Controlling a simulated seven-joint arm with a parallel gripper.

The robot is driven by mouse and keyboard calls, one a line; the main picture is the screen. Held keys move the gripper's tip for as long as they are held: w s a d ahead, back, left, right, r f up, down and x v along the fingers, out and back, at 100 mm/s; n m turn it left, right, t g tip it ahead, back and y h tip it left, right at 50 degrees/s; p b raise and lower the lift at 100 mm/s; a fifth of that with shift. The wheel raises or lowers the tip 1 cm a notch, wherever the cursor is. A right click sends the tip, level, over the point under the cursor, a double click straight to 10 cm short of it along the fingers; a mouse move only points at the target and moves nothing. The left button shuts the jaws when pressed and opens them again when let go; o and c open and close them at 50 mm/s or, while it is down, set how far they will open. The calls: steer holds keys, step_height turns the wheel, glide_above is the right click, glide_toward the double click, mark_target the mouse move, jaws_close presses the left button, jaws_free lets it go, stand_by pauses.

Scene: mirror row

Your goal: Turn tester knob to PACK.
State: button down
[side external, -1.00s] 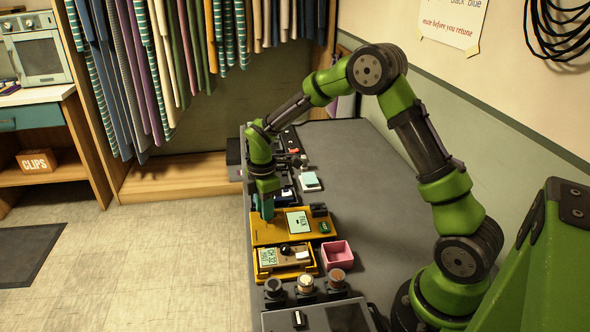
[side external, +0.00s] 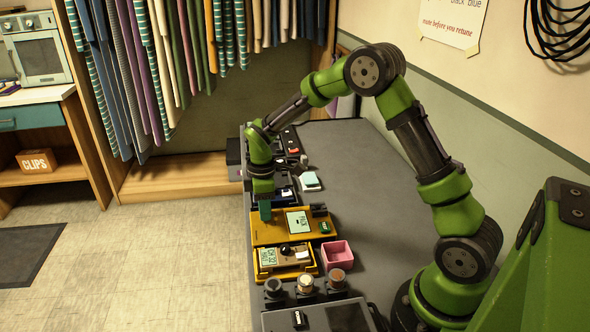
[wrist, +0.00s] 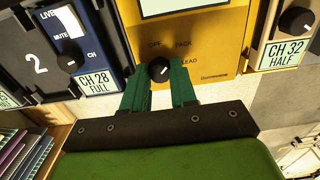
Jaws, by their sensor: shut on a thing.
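The yellow tester (side external: 263,232) lies on the bench, with a pale screen and a green part on its face. In the side view my gripper (side external: 265,213) is at the tester's left part and hides the knob.
A dark unit labelled CH 28 FULL (wrist: 98,86) and a unit labelled CH 32 HALF (wrist: 280,54), each with its own knob, flank the tester closely. The grey bench top (side external: 365,170) beyond is clear.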

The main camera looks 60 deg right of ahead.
steer(key=c, duration=0.9)
jaws_free()
step_height(320, 180, up, 17)
steer(key=s+a+r+m+t+y, duration=0.1)
steer(key=s+a+r+m+t, duration=0.1)
steer(key=s+m, duration=0.4)
steer(key=s+a+r+m+t+y, duration=0.1)
steer(key=s+a+m+t, duration=0.4)
steer(key=s, duration=1)
steer(key=shift+s+r+m, duration=0.35)
steer(key=shift+r+m, duration=0.2)
steer(key=shift+m, duration=0.45)
